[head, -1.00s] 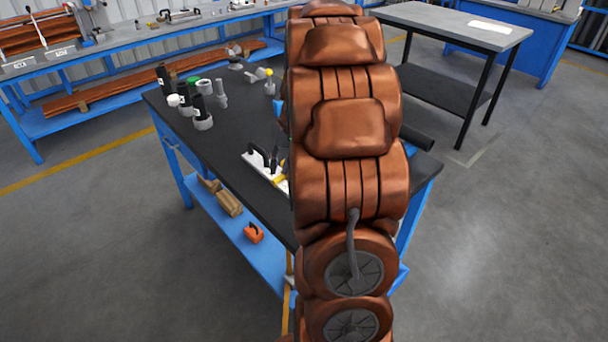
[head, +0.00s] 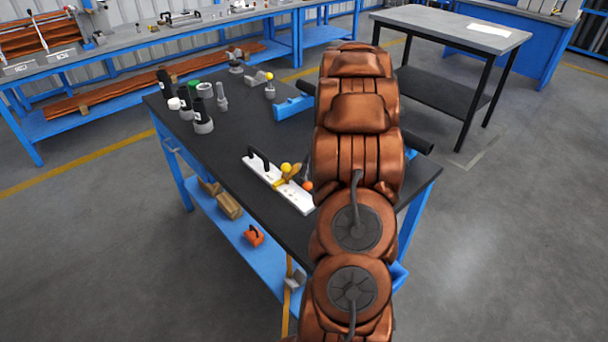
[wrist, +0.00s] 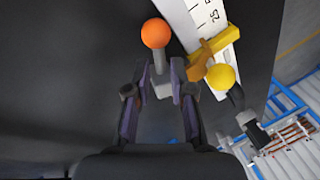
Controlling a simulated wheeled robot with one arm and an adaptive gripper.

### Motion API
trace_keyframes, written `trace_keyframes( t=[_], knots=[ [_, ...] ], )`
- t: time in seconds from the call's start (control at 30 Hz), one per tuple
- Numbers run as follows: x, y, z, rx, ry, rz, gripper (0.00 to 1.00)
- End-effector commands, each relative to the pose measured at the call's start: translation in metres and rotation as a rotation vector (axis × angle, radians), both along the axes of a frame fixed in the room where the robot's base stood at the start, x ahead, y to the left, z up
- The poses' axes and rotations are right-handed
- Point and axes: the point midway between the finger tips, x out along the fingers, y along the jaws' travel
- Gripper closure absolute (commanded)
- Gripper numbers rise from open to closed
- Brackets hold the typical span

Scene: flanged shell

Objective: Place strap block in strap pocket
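In the wrist view my gripper (wrist: 158,68) has its fingers apart. An orange ball knob (wrist: 155,33) on a grey stem with a small pale base lies at the fingertips, its base between the fingers; I cannot tell whether they touch it. Just right, a yellow strap-like piece (wrist: 212,52) crosses a white marked plate (wrist: 206,14), with a yellow ball (wrist: 221,77) beside it. The head view also shows the plate (head: 298,199), yellow ball (head: 285,168) and orange knob (head: 307,186). My arm hides the gripper there. No pocket is clearly visible; I cannot tell which piece is the strap block.
The dark tabletop (head: 225,145) holds black and grey cylindrical parts (head: 202,117) at the far left and a blue block (head: 293,108) behind the plate. A black handle (head: 258,158) stands on the plate. A grey table (head: 450,28) stands behind right.

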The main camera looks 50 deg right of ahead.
Motion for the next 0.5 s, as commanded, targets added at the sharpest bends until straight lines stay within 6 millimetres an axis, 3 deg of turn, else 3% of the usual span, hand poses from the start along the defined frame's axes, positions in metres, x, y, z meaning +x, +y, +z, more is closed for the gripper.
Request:
trace_keyframes(
  t=[0.2, 0.5],
  knots=[
    [0.005, 0.006, -0.025, 0.005, 0.005, 0.002, 0.77],
    [0.008, 0.005, -0.031, 0.000, 0.001, 0.000, 0.77]
  ],
)
